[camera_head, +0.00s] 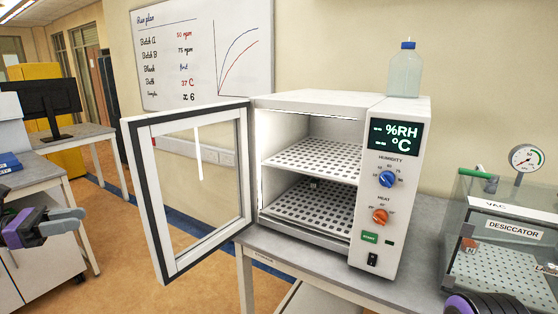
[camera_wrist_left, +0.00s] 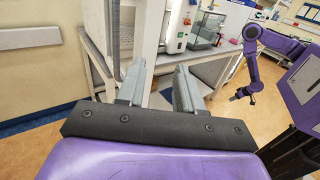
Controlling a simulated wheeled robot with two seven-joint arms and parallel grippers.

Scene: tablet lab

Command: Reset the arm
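My left gripper (camera_head: 62,222) is at the left edge of the head view, well left of the open chamber door, holding nothing. In the left wrist view its two grey fingers (camera_wrist_left: 158,82) stand apart with an empty gap between them. My right arm shows purple in the left wrist view, with its small dark gripper (camera_wrist_left: 241,94) hanging low and too small to read. In the head view only a purple and black part of my right arm shows at the bottom right; its gripper is out of that frame.
The white humidity chamber (camera_head: 395,200) stands on a grey bench with its glass door (camera_head: 240,170) swung open to the left. A bottle (camera_head: 405,72) stands on top. A desiccator (camera_head: 500,262) is at right. A monitor (camera_head: 48,101) stands far left.

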